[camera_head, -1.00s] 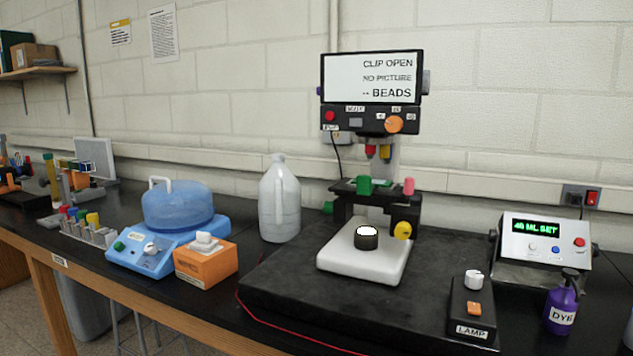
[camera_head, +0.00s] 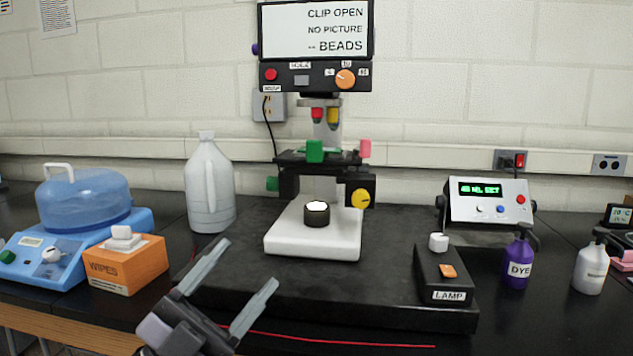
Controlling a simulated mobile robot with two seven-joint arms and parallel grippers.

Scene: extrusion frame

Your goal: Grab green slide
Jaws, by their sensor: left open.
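A microscope (camera_head: 318,190) with a white base stands on a black mat, its screen reading "CLIP OPEN", "NO PICTURE" and "BEADS". On its dark stage (camera_head: 290,158) an upright green block (camera_head: 315,151) sits at the front, with flat green beside it. I take this for the green slide; its exact outline is too small to tell. My left gripper (camera_head: 248,265) is open and empty at the lower left, its two grey fingers pointing up and right. It is in front of and below the stage, well apart from it. My right gripper is not in view.
A white jug (camera_head: 208,184) stands left of the microscope, an orange wipes box (camera_head: 127,264) farther left. A lamp box (camera_head: 446,274), purple dye bottle (camera_head: 517,260) and display unit (camera_head: 488,205) stand at right. A red cord (camera_head: 330,341) runs along the front.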

